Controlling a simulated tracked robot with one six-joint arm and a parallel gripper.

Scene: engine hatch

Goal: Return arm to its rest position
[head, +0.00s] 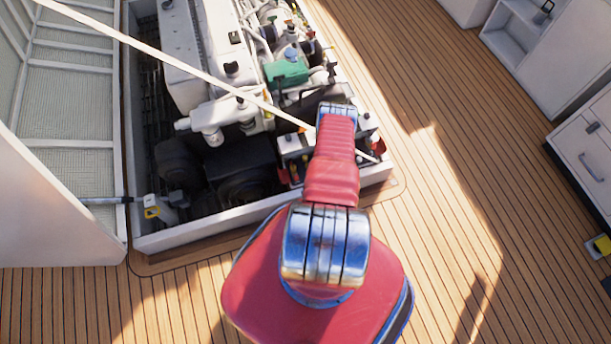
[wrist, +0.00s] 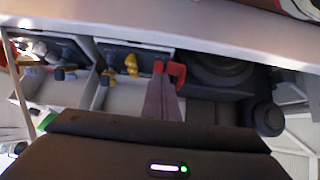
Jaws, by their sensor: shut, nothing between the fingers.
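My red arm reaches forward over the open engine hatch in the head view, and its far end is above the hatch's near right corner. My gripper's fingers are hidden there behind the arm. In the wrist view my gripper (wrist: 166,74) shows as grey fingers with red tips, shut and empty. Behind the fingertips are pale compartments with yellow fittings (wrist: 132,65) and dark rounded parts (wrist: 222,72). I cannot tell whether the fingertips touch anything.
The engine (head: 190,60) fills the white-framed hatch (head: 215,225). A raised lid (head: 70,100) stands at left, with a strut (head: 105,201). A pale line crosses above the engine to the arm. White cabinets (head: 590,150) stand at right; the plank floor (head: 450,200) between is clear.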

